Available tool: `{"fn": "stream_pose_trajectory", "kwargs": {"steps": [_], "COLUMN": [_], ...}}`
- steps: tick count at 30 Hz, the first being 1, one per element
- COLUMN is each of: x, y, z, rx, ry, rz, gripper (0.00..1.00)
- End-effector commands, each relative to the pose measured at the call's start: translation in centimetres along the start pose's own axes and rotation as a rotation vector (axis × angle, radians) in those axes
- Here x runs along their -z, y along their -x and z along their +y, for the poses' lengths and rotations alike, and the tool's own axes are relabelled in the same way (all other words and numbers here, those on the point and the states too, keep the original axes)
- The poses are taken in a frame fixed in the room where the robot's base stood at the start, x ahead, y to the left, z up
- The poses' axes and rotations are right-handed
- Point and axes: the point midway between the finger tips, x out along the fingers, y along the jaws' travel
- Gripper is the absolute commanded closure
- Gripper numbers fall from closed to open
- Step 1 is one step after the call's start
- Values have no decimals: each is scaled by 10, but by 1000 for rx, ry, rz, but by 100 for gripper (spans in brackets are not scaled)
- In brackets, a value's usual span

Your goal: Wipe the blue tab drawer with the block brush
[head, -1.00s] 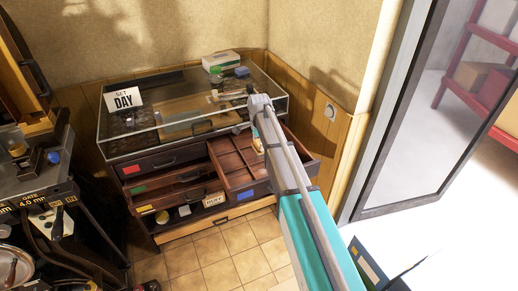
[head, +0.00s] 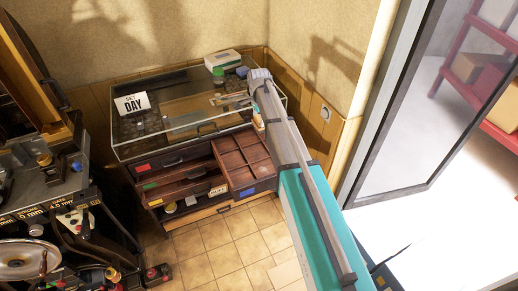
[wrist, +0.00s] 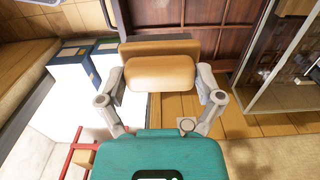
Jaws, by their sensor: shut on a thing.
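The drawer with the blue tab (head: 247,192) is pulled out of the glass-topped cabinet in the head view. Its brown divided inside (head: 240,160) looks empty where visible; my arm covers its right side. In the wrist view my gripper (wrist: 161,84) is shut on the block brush (wrist: 160,72), a tan rounded block with a flatter tan part behind it. Brown drawer compartments (wrist: 228,42) show beyond the brush. In the head view the brush is a small pale patch (head: 258,121) beside my arm, near the drawer's back; contact with the drawer cannot be told.
The cabinet's glass top (head: 190,110) has an edge close by my gripper. A machine (head: 50,190) stands left. Tiled floor (head: 235,240) in front is clear.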

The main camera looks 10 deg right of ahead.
Motion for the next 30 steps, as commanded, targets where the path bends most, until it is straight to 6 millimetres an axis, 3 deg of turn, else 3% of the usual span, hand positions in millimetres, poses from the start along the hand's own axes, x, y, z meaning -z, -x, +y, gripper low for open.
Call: {"fn": "stream_pose_trajectory", "kwargs": {"steps": [5,21,30], "x": [0,0,12], "y": [12,11,11], "z": [0,0,3], "rx": [0,0,0], "ry": [0,0,-14], "rz": [0,0,0], "gripper": [53,53,53]}}
